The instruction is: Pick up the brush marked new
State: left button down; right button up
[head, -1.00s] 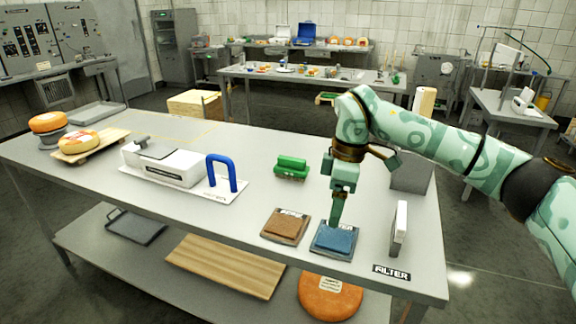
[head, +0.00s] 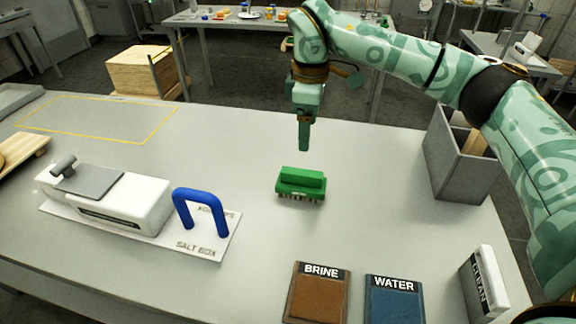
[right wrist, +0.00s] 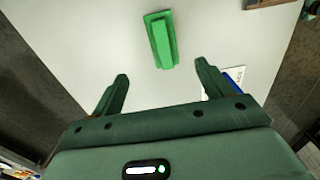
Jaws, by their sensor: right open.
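A green brush (head: 301,184) with bristles underneath lies on the table, right of the blue handle. I can read no mark on it. My right gripper (head: 304,147) points down above the table, just behind the brush in the head view, and is apart from it. In the right wrist view, the brush (right wrist: 160,40) lies beyond the two spread fingertips of the right gripper (right wrist: 162,72). Nothing is between the fingers. My left gripper is not in view.
A brown pad marked BRINE (head: 317,300) and a blue pad marked WATER (head: 394,305) lie in front. A white salt box (head: 120,205) with a blue handle (head: 190,196) stands left. A grey bin (head: 455,170) and a white block (head: 485,285) stand right. Table around the brush is clear.

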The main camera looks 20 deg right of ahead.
jog(key=b, duration=0.2)
send_over(302, 172)
jog(key=f, duration=0.5)
jog(key=shift+d+f, duration=0.25)
jog(key=shift+d, duration=0.15)
notch_tip(302, 172, down, 5)
jog(key=shift+w+r+b, duration=0.1)
jog(key=shift+b, duration=0.3)
jog(key=shift+f, duration=0.35)
jog(key=f, duration=0.1)
jog(key=f+b, duration=0.1)
jog(key=f, duration=0.1)
jog(key=f+b, duration=0.1)
jog(key=f, duration=0.1)
jog(key=shift+a+f, duration=0.15)
jog(key=shift+a, duration=0.2)
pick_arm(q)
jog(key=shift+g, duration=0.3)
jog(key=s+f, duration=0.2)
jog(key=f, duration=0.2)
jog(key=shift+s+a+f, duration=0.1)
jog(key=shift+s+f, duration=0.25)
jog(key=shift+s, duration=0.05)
pick_arm(e)
jog(key=shift+c, duration=0.4)
